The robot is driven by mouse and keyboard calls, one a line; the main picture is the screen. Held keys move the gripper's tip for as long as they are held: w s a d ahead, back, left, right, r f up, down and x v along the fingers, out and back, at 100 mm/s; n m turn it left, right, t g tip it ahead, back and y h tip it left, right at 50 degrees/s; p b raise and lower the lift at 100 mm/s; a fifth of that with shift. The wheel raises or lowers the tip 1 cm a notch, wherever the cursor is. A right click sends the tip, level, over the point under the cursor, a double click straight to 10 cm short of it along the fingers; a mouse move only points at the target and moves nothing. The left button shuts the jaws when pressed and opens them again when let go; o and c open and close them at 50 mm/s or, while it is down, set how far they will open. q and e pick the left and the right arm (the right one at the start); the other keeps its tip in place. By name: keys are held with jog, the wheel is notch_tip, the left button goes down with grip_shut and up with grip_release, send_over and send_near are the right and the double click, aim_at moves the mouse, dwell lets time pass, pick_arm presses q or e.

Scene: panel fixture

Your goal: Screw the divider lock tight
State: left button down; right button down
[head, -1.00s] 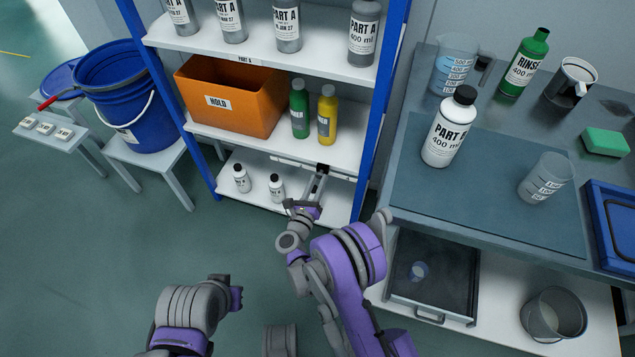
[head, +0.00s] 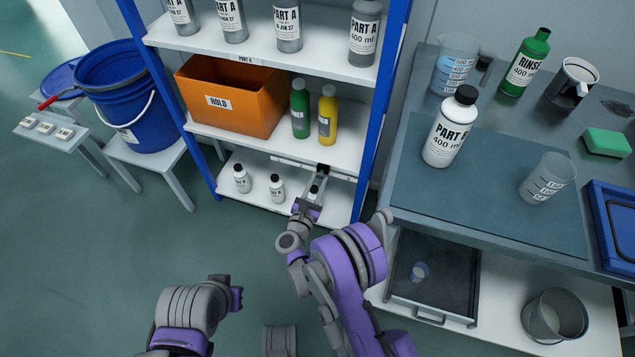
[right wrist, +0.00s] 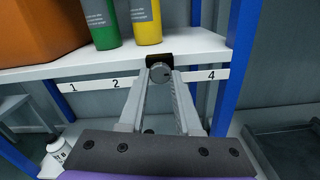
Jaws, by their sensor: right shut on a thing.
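The divider lock (right wrist: 160,73) is a round grey knob on a black block at the front edge of the middle shelf, between the marks 2 and 4. Its black block (head: 323,168) shows small in the head view. My right gripper (right wrist: 160,78) is shut on the knob, one finger on each side; the fingers (head: 319,174) also reach it in the head view. Whether the knob is tight cannot be seen. My left gripper (head: 232,290) hangs low in front of the shelf, away from the lock, and its jaws cannot be made out.
An orange HOLD bin (head: 232,97), a green bottle (head: 300,108) and a yellow bottle (head: 327,114) stand on the middle shelf above. Small white bottles (head: 277,188) stand on the bottom shelf. A blue post (right wrist: 236,65) rises right of the lock. A workbench (head: 480,205) stands to the right.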

dwell(0.3)
jog(key=c, duration=0.6)
grip_release()
jog(key=p+v, duration=0.2)
jog(key=v, duration=0.9)
